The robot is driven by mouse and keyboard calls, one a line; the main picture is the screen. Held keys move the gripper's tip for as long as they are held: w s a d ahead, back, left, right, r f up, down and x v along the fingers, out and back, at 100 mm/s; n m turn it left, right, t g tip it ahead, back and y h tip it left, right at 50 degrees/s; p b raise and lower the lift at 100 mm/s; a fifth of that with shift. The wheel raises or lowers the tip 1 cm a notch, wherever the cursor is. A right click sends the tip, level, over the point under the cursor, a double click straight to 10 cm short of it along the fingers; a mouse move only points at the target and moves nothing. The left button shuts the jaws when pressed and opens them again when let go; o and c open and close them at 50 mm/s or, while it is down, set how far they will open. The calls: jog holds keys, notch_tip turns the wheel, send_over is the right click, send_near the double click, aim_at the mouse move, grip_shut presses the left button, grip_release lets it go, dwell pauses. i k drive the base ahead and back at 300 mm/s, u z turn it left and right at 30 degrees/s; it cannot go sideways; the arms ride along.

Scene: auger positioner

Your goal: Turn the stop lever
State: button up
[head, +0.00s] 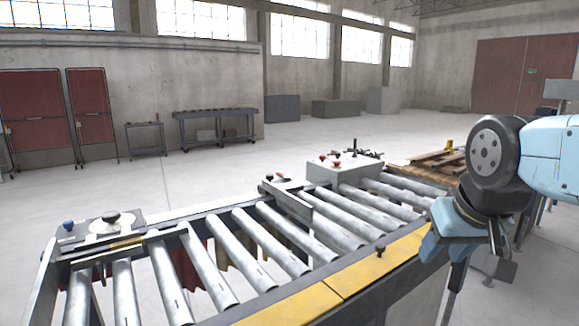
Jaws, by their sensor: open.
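I cannot tell for sure which part is the stop lever. A small dark knob (380,250) stands on the yellow side plate of the roller conveyor (330,275). Red and dark knobs (276,177) sit on a crossbar mid-conveyor. A grey box (345,170) beyond it carries red and dark knobs on top. At the left end, a plate bears a black-topped knob (110,217) and a blue knob (68,226). My gripper (474,270) hangs at the right, open, with fingers partly hidden. It is right of the conveyor's side plate and apart from every knob.
Wooden pallets (437,162) lie beyond the conveyor at the right. A roller table (215,125), a small stand (146,138) and grey blocks (335,108) stand by the back walls. The floor between is clear. The conveyor frame lies left of my arm.

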aim_at(287, 179)
jog(key=i, duration=0.85)
jog(key=u, duration=0.05)
